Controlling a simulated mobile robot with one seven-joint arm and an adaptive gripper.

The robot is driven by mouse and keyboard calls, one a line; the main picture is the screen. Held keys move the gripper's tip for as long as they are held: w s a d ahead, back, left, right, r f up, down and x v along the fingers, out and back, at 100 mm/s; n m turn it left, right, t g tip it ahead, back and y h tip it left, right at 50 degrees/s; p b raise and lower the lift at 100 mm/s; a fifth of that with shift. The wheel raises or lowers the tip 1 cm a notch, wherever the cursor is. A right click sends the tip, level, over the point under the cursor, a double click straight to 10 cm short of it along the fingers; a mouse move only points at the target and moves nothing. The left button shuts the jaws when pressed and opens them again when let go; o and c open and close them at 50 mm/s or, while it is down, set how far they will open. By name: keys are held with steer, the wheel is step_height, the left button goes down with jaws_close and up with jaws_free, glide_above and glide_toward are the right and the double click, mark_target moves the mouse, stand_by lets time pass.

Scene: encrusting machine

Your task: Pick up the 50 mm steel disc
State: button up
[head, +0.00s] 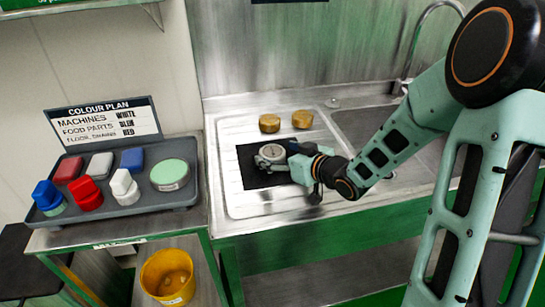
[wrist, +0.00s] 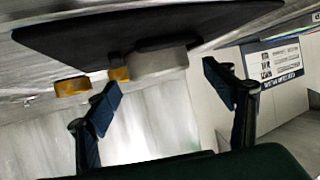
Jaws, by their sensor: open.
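In the wrist view, which looks tilted and upside down, the disc (wrist: 158,61) shows in the gap between my two spread fingers (wrist: 162,92), near the fingertips. No contact between fingers and disc is visible. The mat (wrist: 190,27) spans the top of that view.
Two brass-coloured pieces (head: 270,123) (head: 302,119) stand on the drainboard behind the mat. A grey tray (head: 130,222) with coloured brushes and a green-topped round item (head: 169,174) is at left, before a colour plan sign (head: 104,122). A yellow bucket (head: 168,277) sits below. A sink and tap (head: 410,50) are at right.

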steer(key=shift+x, duration=0.75)
steer(key=shift+c, duration=0.7)
steer(key=shift+r, duration=0.1)
steer(key=c, duration=1.5)
steer(key=shift+o, duration=0.2)
